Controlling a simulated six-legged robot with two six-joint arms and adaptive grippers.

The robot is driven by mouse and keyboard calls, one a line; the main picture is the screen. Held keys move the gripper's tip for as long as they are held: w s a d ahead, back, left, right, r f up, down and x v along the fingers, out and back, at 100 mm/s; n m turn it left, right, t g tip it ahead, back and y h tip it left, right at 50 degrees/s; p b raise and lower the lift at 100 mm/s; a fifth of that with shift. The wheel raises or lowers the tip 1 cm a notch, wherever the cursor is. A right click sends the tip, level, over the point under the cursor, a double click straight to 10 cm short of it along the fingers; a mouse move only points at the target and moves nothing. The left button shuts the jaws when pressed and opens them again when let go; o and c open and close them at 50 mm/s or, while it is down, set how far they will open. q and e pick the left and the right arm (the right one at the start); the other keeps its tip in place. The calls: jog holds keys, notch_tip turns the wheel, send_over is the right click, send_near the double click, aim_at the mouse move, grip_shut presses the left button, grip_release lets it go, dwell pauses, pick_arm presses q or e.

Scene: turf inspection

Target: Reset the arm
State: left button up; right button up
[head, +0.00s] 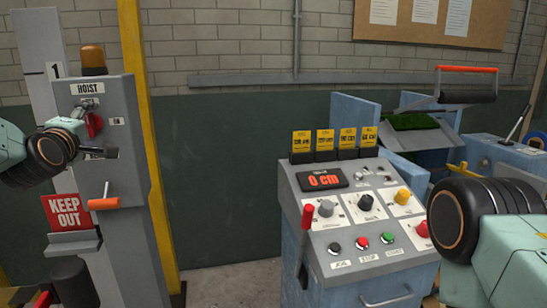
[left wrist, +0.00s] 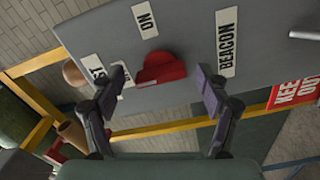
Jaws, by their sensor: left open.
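My left arm comes in from the left in the head view, with its gripper (head: 108,153) in front of the grey hoist box (head: 118,175). In the left wrist view the left gripper (left wrist: 158,90) is open, its two dark fingers apart. A red knob (left wrist: 160,70) on the grey panel shows between and beyond the fingers, and nothing is held. The same red knob (head: 93,125) is partly hidden behind the arm in the head view. My right arm shows at the right edge; its gripper is not in view.
An orange beacon (head: 92,60) tops the hoist box, and an orange-handled lever (head: 104,203) sits below my left gripper. A red KEEP OUT sign (head: 62,212) is lower left. A control console (head: 345,225) reading 0 cm stands at centre right. Open room lies between hoist and console.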

pick_arm(q)
jog(key=m+p, duration=0.4)
jog(key=m, duration=0.1)
jog(key=shift+r, duration=0.1)
jog(key=m+p, duration=0.2)
jog(key=m, duration=0.1)
jog(key=m+p, duration=0.2)
jog(key=m, duration=0.1)
jog(key=m+p, duration=0.2)
jog(key=m, duration=0.2)
jog(key=shift+p, duration=0.35)
jog(key=shift+s, duration=0.45)
jog(key=shift+f, duration=0.2)
